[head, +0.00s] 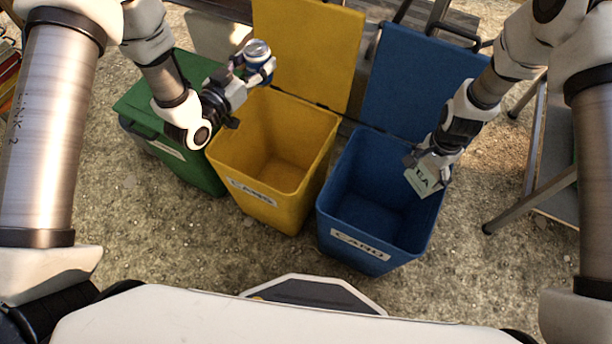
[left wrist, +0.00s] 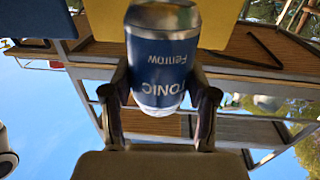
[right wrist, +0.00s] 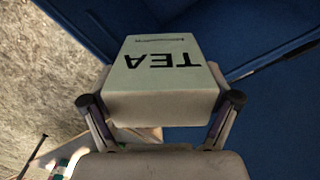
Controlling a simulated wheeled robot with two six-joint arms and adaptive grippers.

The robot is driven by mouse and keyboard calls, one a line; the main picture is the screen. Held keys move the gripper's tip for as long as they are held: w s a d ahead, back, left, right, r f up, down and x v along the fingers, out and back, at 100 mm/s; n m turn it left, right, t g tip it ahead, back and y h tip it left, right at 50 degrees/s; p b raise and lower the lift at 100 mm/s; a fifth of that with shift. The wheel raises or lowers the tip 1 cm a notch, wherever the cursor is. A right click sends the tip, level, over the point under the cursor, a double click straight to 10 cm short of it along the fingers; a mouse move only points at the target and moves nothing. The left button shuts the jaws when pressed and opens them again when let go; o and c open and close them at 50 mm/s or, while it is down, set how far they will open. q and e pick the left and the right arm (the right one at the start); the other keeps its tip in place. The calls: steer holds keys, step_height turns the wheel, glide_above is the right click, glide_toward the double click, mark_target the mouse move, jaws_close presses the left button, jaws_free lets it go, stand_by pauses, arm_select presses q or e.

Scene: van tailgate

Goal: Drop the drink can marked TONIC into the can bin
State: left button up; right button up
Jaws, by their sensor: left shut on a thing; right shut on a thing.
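The blue and silver can marked TONIC (head: 258,48) is held up near the back left of the open yellow bin. Its lettering appears upside down in the left wrist view (left wrist: 163,60). My left gripper (head: 256,70) is shut around its sides. The yellow bin (head: 236,176) has a label reading CANS, and its inside looks empty. My right gripper (head: 434,163) is shut on a pale box marked TEA (head: 421,183), over the right side of the open blue bin. The box fills the middle of the right wrist view (right wrist: 165,75).
The blue bin (head: 335,222), labelled CARD, stands right of the yellow one, its lid up behind it. A green bin (head: 150,105) with its lid down stands at the left, its label unreadable. Metal table legs (head: 530,200) stand at the right. Gravel ground lies in front.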

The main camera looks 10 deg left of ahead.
arm_select(q)
step_height(320, 180, down, 18)
steer(key=b, duration=1.5)
steer(key=o, duration=1)
step_height(320, 180, up, 10)
steer(key=shift+f, duration=0.1)
